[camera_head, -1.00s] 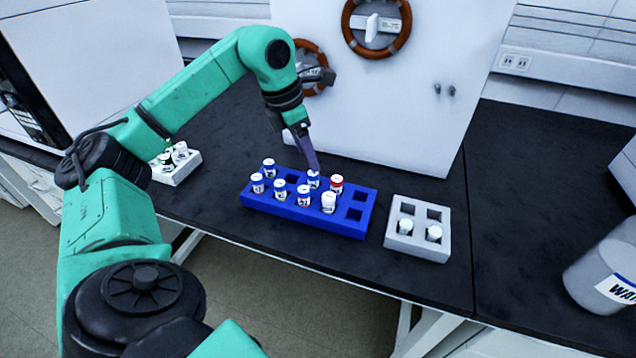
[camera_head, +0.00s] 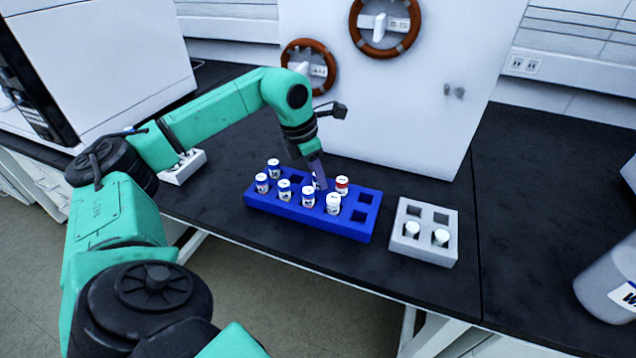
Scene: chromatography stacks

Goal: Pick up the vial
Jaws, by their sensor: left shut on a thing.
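The blue rack (camera_head: 347,228) stands on the black bench and holds several small vials. My left gripper (camera_head: 320,181) comes down from above into the back row of the rack, just left of the red-capped vial. It is shut on a vial (camera_head: 316,186) there, mostly hidden behind the fingers. That vial appears to be still in the rack. My right gripper is not in view.
A grey rack (camera_head: 423,249) with two white-capped vials stands to the right. Another small pale rack (camera_head: 184,169) is at the left, partly behind my arm. A white panel (camera_head: 400,110) rises behind the blue rack. A labelled container (camera_head: 604,285) is at the right edge.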

